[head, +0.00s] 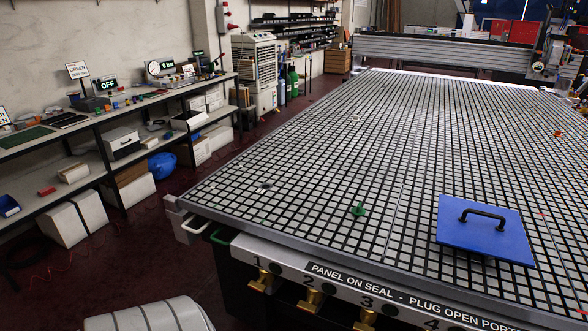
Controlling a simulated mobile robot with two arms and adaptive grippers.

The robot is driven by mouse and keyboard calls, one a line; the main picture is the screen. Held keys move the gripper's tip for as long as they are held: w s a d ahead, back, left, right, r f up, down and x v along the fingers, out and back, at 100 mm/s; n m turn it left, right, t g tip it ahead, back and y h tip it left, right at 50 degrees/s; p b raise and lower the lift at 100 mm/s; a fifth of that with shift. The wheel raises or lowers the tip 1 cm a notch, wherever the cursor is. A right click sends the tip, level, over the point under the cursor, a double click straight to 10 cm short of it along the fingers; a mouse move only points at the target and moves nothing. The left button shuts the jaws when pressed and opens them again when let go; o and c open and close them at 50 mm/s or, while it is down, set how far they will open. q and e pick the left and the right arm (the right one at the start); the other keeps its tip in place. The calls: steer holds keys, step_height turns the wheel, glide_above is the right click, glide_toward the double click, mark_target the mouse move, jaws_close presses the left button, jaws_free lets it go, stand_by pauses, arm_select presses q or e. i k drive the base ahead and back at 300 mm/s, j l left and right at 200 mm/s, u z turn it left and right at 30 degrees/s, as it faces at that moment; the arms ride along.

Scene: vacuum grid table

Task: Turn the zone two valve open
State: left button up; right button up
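The zone two valve (310,298) is a brass fitting under the number 2 on the table's pale front panel. The similar zone one valve (262,281) is to its left, and the zone three valve (365,320) is to its right, cut by the bottom edge. The valves are small and partly in shadow, so I cannot tell whether the zone two valve is open or closed. Neither of my grippers is in view, and nothing is seen touching the valves.
The gridded vacuum table (300,170) fills the right side. A blue panel with a black handle (485,232) and a green plug (358,209) lie on it. A long bench (100,130) with an "OFF" display (104,84) and a gauge (153,68) stands left. Floor between is mostly clear.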

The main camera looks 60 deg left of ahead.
mark_target(307, 306)
steer(key=u, duration=1.55)
